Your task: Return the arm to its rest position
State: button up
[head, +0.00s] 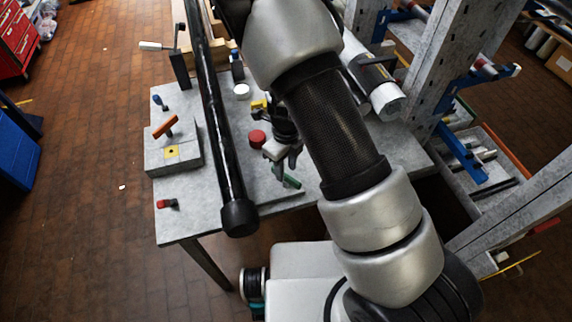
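My arm (338,128) rises from my base at the lower right and runs up past the top edge of the head view, bent over the grey worktable (190,222). What looks like my gripper (283,160) shows just left of the arm's dark mesh link, low over the table. It is partly hidden by the arm, and its finger gap is too small to make out. A red round piece (257,139) is close to its left, and a small green piece (292,182) is just below it.
A long black pole (215,115) slants across the table's middle. A grey block with an orange handle (165,128) stands at left, with a small red piece (167,203) in front. A white disc (241,91) lies farther back. A grey rack (436,75) stands close at right.

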notch_tip(320, 180, up, 24)
jog(key=s+d+n+t+y, duration=0.2)
jog(key=s+d+n+y, duration=0.1)
jog(key=n, duration=0.9)
jog(key=s+d+r+n+t+h, duration=0.3)
jog(key=s+d+r+n, duration=0.6)
jog(key=s+r+n, duration=0.4)
jog(key=shift+s+d+r+n+t, duration=0.3)
jog(key=shift+r+n, duration=0.25)
jog(key=shift+n, duration=0.15)
